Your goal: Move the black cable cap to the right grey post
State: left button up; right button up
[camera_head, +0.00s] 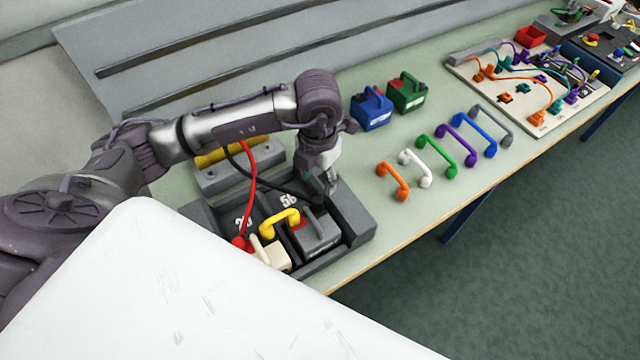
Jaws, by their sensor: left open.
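The black cable (262,185) loops down from behind my left arm and runs right toward the grey battery. Its cap is not clearly visible; the cable's end lies close to my left gripper. My left gripper (329,186) is open, pointing down above the back of the grey battery (318,232). I cannot tell whether the cap is between its fingers. A grey block (238,174) with small studs on top stands behind the tray. I cannot make out the right grey post for certain. My right gripper is not in view.
The dark grey tray (358,222) also holds a cream battery (272,256), a yellow handle (281,221) and a red cable cap (241,243). Blue (371,109) and green (407,92) batteries and several coloured handles stand right. A white surface covers the lower left.

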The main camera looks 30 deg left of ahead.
aim_at(318, 200)
pick_arm(q)
jog(key=shift+s+d+r, duration=0.15)
jog(key=shift+s, duration=0.5)
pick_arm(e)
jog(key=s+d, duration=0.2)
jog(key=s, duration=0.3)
pick_arm(q)
jog(key=shift+w+f, duration=0.15)
jog(key=shift+f, duration=0.05)
notch_tip(318, 200, down, 3)
jog(key=shift+w+f+b, duration=0.1)
jog(key=shift+w+b, duration=0.05)
jog(key=shift+b, duration=0.95)
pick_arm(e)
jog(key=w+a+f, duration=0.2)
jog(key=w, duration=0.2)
pick_arm(q)
notch_tip(318, 200, down, 5)
jog(key=b, duration=0.4)
jog(key=shift+f+b, duration=0.35)
jog(key=shift+b, duration=0.05)
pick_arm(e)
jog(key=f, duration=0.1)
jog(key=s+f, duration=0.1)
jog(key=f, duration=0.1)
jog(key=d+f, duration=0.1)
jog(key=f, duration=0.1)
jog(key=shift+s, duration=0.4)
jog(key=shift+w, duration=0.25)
